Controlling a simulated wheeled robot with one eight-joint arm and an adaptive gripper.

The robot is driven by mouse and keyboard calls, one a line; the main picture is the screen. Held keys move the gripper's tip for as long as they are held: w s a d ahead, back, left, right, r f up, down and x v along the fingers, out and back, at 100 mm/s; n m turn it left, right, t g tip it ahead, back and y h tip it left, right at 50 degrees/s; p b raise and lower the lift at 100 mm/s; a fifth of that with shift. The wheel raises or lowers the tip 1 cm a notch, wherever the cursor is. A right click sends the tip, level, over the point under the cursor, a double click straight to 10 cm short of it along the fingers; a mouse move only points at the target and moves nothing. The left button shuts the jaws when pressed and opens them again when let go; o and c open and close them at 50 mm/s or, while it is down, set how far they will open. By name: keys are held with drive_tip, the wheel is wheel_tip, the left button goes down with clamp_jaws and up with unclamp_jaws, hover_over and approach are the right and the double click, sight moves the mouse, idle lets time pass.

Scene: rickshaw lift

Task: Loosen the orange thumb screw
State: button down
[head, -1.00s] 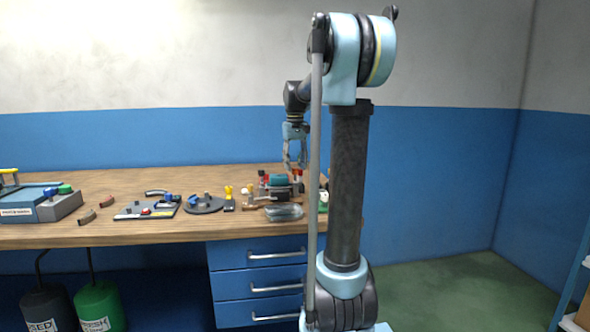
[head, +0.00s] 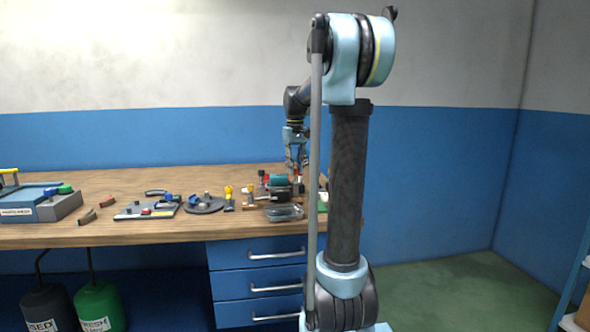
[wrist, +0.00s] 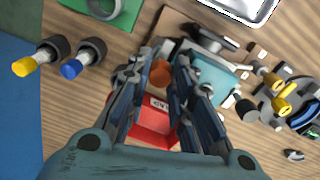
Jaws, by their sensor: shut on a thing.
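The orange thumb screw (wrist: 160,74) shows in the wrist view as a round knob between my fingertips. My gripper (wrist: 159,70) is shut on it from above, one finger on each side. Just below the knob in the picture is a red tray-like part (wrist: 153,122) with a small label. A teal block (wrist: 212,78) of the same fixture lies to the right. In the head view my gripper (head: 297,166) points down at the teal and dark fixture (head: 278,181); the orange screw is too small to make out there.
The wooden bench (head: 110,227) holds a round dark plate (head: 204,204), a grey board with small parts (head: 130,212) and a blue-grey box (head: 60,207) to the left. Yellow and blue-tipped pieces lie near in the wrist view.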

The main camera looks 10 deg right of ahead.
drive_tip(key=shift+n, duration=0.4)
drive_tip(key=c, duration=1.4)
unclamp_jaws()
drive_tip(key=shift+r, duration=0.1)
wheel_tip(320, 180, up, 12)
drive_tip(key=shift+f, duration=0.15)
drive_tip(key=s+f+m, duration=0.1)
drive_tip(key=s+f, duration=1)
drive_tip(key=s+f+m+t, duration=0.1)
drive_tip(key=s+f, duration=1)
drive_tip(key=s, duration=0.1)
drive_tip(key=s+f+m+t, duration=0.1)
drive_tip(key=s+f, duration=1)
drive_tip(key=s, duration=0.1)
drive_tip(key=shift+d+f, duration=0.25)
drive_tip(key=shift+d, duration=0.1)
